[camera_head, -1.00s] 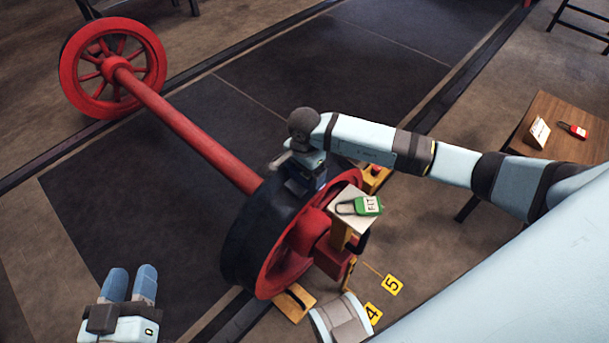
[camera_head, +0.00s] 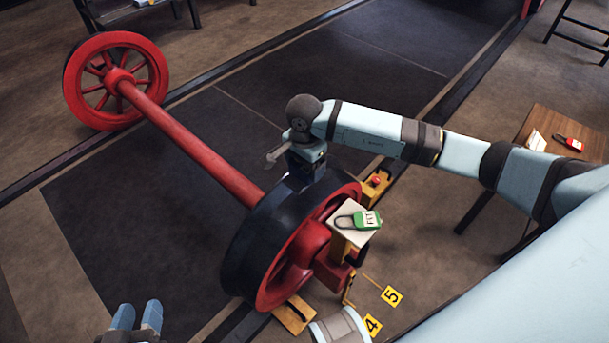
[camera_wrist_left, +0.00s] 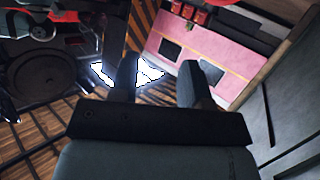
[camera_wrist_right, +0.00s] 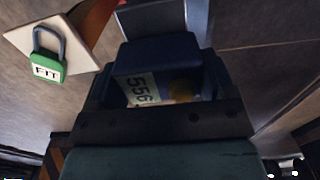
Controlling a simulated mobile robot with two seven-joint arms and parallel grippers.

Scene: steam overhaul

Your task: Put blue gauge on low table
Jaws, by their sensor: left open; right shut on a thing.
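My right gripper (camera_head: 306,166) is shut on a dark blue thing, which looks like the blue gauge (camera_wrist_right: 155,52), just above the top of the near wheel (camera_head: 247,240). In the right wrist view a pale label reading 556 and a brass-coloured spot show on or behind it. A grey bar (camera_head: 276,155) sticks out to the left beside this gripper in the head view. My left gripper (camera_head: 137,315) is open and empty at the bottom left, and its two fingers (camera_wrist_left: 158,82) stand apart in the left wrist view. A wooden table (camera_head: 545,120), possibly the low table, stands at the right.
A red axle (camera_head: 190,135) joins the near wheel to a far red wheel (camera_head: 115,80). A green FIT padlock (camera_head: 367,219) lies on a pale plate beside the near wheel. A card (camera_head: 536,141) and a red padlock (camera_head: 568,143) lie on the wooden table.

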